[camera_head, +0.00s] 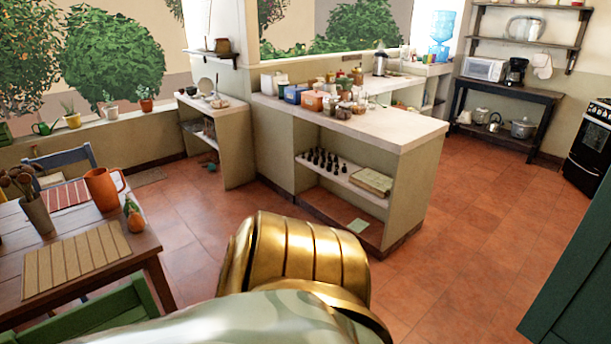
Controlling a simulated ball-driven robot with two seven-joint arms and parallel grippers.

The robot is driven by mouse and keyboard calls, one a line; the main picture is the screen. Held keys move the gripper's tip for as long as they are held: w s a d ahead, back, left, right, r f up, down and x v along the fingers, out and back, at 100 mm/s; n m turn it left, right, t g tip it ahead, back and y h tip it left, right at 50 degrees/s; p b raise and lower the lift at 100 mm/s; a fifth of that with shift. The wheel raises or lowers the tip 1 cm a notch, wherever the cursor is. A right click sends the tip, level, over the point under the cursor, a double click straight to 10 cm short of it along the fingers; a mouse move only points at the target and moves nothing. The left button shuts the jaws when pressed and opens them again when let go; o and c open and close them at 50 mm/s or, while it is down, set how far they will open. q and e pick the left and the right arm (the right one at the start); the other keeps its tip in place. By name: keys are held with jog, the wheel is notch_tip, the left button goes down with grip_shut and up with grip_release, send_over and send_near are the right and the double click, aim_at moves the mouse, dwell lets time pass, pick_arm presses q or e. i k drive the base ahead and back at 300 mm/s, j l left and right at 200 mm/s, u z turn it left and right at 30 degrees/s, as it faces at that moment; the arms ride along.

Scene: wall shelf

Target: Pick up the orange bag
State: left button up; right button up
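I cannot clearly make out an orange bag. A small orange, boxy item (313,102) stands on the light-topped counter (398,135) in the middle distance; it is too small to tell whether it is a bag. It sits beside a blue item (295,94) among several jars and small goods. Neither of my grippers is in view.
A wooden table (128,256) with an orange pitcher (104,188) and a striped placemat (77,259) stands at left, with a green chair (100,310) in front. A dark green surface (585,285) is at right. Tiled floor (460,235) is free right of the counter.

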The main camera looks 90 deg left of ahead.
aim_at(135, 221)
jog(key=u, duration=3.1)
